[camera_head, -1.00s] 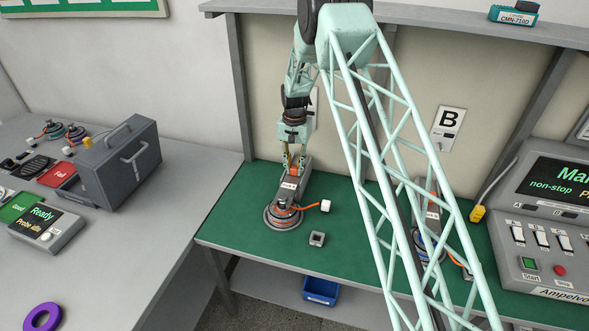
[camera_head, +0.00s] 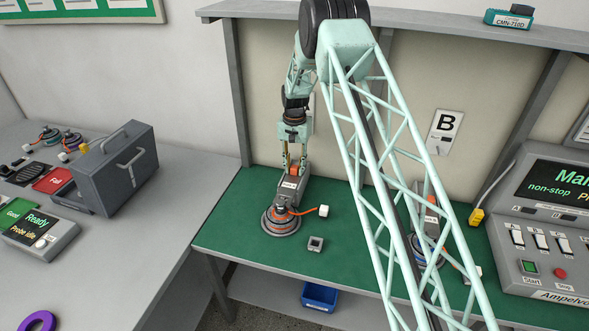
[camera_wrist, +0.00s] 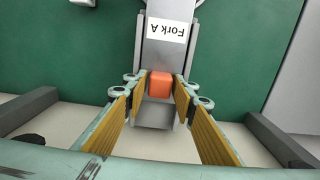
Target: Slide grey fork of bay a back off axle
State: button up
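The grey fork of bay A (camera_head: 291,184), labelled "Fork A", lies on the green bench. Its front end is at the round hub motor (camera_head: 281,221) with an orange cable. The fork also shows in the wrist view (camera_wrist: 167,58), its label upside down there. An orange block (camera_wrist: 160,84) stands on the fork's rear part. My gripper (camera_head: 293,161) points down over that rear part. In the wrist view my gripper's yellow-padded fingers (camera_wrist: 160,92) stand on either side of the orange block, with narrow gaps visible. The axle is too small to make out.
A small grey square piece (camera_head: 316,243) lies right of the motor. Bay B's fork and motor (camera_head: 427,240) are partly behind my arm's lattice. The back wall panel stands close behind my gripper. A control panel (camera_head: 548,235) is at the right.

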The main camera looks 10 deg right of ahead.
jog(key=shift+r, duration=0.2)
notch_tip(320, 180, up, 12)
jog(key=shift+f, duration=0.15)
dwell(0.6)
jog(key=shift+c, duration=0.7)
